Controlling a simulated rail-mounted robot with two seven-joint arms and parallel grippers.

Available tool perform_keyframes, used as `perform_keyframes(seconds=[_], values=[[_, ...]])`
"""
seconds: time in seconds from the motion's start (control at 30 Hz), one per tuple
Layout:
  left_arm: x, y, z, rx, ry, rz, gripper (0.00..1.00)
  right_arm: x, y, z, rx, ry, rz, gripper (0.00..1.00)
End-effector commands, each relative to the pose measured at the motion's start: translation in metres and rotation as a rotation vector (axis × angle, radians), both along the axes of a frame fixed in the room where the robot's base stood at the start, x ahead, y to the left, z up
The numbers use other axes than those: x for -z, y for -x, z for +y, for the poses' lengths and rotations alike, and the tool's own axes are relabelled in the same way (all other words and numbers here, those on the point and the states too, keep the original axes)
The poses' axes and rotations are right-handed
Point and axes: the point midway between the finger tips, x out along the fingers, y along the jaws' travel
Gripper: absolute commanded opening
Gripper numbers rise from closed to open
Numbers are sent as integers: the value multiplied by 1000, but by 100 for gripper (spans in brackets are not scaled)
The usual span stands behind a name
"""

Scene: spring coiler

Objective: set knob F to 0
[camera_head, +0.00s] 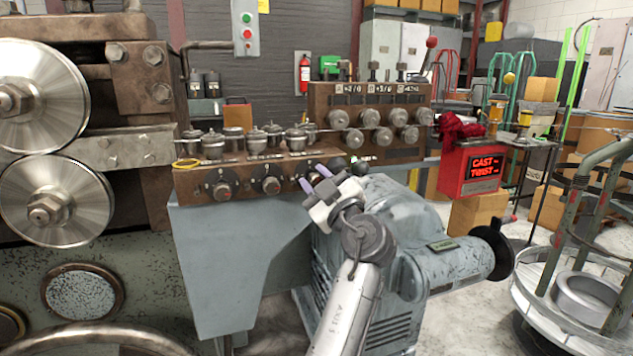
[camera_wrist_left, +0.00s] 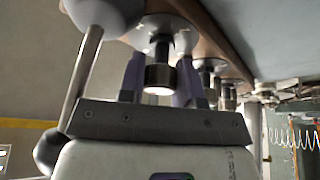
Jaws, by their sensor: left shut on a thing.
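A brown panel (camera_head: 190,184) in the head view carries a row of dark round knobs on its front. The left knob (camera_head: 221,189) and the middle knob (camera_head: 271,185) are clear to see. My left gripper (camera_head: 314,177), with purple fingers, is at the right end of this row and covers the knob there. In the left wrist view the fingers stand on both sides of a metal knob (camera_wrist_left: 159,76), and the gripper is shut on it. I cannot read the letter or the setting of this knob. My right gripper is not in view.
Black ball-ended levers (camera_head: 360,168) stand close right of my left gripper. Several metal valve-like caps (camera_head: 213,145) top the panel. A second brown panel (camera_head: 322,101) with several grey knobs is behind. A red display box (camera_head: 472,172) stands right; a grey motor housing (camera_head: 400,235) is below.

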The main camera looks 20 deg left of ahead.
Motion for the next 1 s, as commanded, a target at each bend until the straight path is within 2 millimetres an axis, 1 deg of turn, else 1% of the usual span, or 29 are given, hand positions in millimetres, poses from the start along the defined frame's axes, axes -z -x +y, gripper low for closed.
perform_keyframes(seconds=[0.2, 0.23, 0.47, 0.5, 0.77, 0.87, 1.0], values=[[-1, 0, 0, 1, 0, -2, 8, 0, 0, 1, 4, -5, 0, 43], [-1, 0, 0, 1, 0, -2, 33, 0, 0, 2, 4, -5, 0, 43], [0, 0, 0, 1, -1, -2, 55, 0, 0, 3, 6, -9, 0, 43], [0, 0, 0, 1, 0, -1, 57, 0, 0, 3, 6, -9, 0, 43], [0, 1, -2, 1, -1, 0, 57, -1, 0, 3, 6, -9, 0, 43], [2, 5, -8, 1, -1, 1, 57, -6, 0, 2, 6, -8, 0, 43], [7, 19, -25, 3, 0, 2, 57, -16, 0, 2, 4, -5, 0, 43]])
